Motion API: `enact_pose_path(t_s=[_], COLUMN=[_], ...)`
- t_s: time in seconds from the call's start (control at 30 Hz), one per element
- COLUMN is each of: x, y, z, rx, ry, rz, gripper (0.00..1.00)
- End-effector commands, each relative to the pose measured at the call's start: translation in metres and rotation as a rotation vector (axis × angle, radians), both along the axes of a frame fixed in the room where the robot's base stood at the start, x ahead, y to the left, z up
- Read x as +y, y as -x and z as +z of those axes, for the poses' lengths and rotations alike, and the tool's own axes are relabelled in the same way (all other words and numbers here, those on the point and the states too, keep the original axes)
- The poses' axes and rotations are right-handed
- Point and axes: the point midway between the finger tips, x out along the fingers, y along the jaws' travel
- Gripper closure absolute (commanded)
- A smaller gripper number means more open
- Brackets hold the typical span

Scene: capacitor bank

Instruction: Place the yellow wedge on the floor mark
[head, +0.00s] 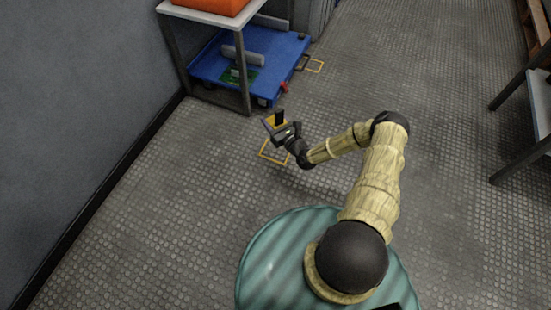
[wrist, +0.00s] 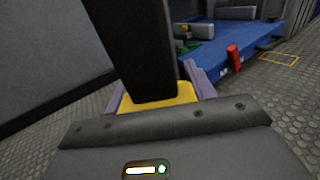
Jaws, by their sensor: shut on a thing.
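My gripper (head: 272,125) is shut on the yellow wedge (head: 272,119), which has a dark upright block on it. In the wrist view the wedge (wrist: 187,93) shows between my purple fingers, partly hidden by the dark block (wrist: 140,50). A yellow outlined floor mark (head: 265,156) lies beneath and around my gripper, partly covered by it. A second yellow outlined mark (head: 321,67) lies beside the blue cart; it also shows in the wrist view (wrist: 279,59). I cannot tell how high the wedge is above the floor.
A blue cart (head: 285,60) with a red part (wrist: 233,57) at its near corner stands beyond my gripper. A table (head: 207,14) bearing an orange box stands partly over it. A wall (head: 60,110) runs along the left. Shelving (head: 540,100) stands at right; the middle floor is clear.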

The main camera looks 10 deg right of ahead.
Motion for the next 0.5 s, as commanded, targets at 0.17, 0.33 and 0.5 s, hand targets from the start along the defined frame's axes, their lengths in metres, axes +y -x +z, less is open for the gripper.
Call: enact_pose_path(t_s=[0.17, 0.33, 0.5], x=[-0.003, -0.006, -0.007], y=[-0.011, -0.017, -0.018], z=[-0.069, -0.097, -0.099], rx=[-0.004, -0.004, -0.003], ry=[0.006, 0.002, 0.000], rz=[0.104, 0.165, 0.179], gripper=[0.83, 0.83, 0.83])
